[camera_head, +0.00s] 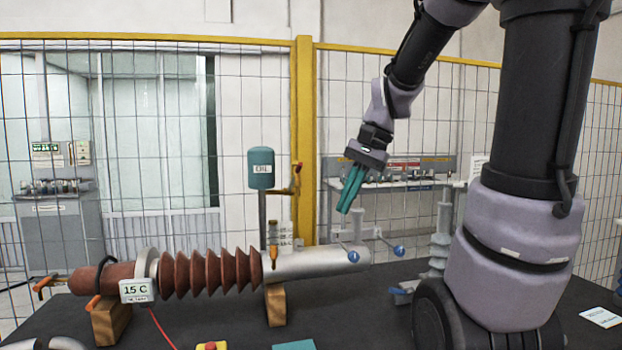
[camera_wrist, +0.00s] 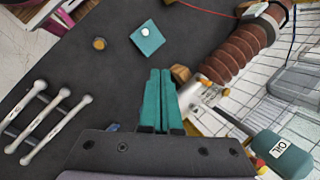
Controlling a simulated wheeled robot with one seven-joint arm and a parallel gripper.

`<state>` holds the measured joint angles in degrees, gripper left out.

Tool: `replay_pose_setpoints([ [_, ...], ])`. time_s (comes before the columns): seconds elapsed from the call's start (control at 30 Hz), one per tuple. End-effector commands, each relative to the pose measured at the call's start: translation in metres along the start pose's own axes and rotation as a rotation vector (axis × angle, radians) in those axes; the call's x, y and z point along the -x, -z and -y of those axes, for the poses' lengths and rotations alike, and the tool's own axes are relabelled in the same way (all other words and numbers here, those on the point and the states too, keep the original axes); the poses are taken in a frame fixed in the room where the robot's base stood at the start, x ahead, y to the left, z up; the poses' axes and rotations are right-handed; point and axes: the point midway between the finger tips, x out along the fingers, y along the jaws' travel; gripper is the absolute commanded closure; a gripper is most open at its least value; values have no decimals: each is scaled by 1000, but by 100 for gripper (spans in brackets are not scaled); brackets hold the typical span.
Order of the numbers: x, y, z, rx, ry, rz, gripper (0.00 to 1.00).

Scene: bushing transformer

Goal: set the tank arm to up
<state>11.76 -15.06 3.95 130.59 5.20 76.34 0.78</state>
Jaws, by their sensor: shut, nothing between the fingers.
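The teal oil tank (camera_head: 261,168), labelled OIL, stands on a grey post behind the bushing. A yellow-brown pipe leaves its lower right side, with an orange lever (camera_head: 297,176) that looks roughly upright at its end. A second orange lever (camera_head: 274,256) hangs down lower on the post, near the silver tube. Which of them is the tank arm is not labelled. My gripper (camera_head: 345,210) has teal fingers, shut and empty, pointing down to the right of the tank. In the wrist view, the fingers (camera_wrist: 160,74) are together and the tank (camera_wrist: 284,155) is at the lower right.
The brown ribbed bushing (camera_head: 205,272) with its silver tube (camera_head: 318,262) lies across wooden blocks. Blue-knobbed valves (camera_head: 398,250) stand below and right of my gripper. A yellow-framed mesh fence (camera_head: 304,140) is behind. Dark tabletop (camera_wrist: 75,100) is partly clear.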

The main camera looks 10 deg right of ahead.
Motion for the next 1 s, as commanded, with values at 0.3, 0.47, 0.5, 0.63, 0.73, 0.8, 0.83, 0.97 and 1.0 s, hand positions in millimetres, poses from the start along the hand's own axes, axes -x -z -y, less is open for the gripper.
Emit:
replay_pose_setpoints([
  [0.3, -38, 47, 18, -466, 25, 474, 100],
  [0.47, -47, 81, 25, -689, 78, 726, 100],
  [0.5, -49, 91, 26, -743, 94, 792, 100],
  [0.63, -51, 127, 27, -910, 161, 1009, 100],
  [0.73, -51, 160, 23, -1028, 225, 1182, 100],
  [0.8, -51, 184, 17, -1099, 273, 1301, 100],
  [0.83, -50, 194, 14, -1125, 293, 1348, 100],
  [0.97, -49, 229, 1, -1210, 369, 1519, 100],
  [1.0, -48, 237, -3, -1227, 388, 1557, 100],
])
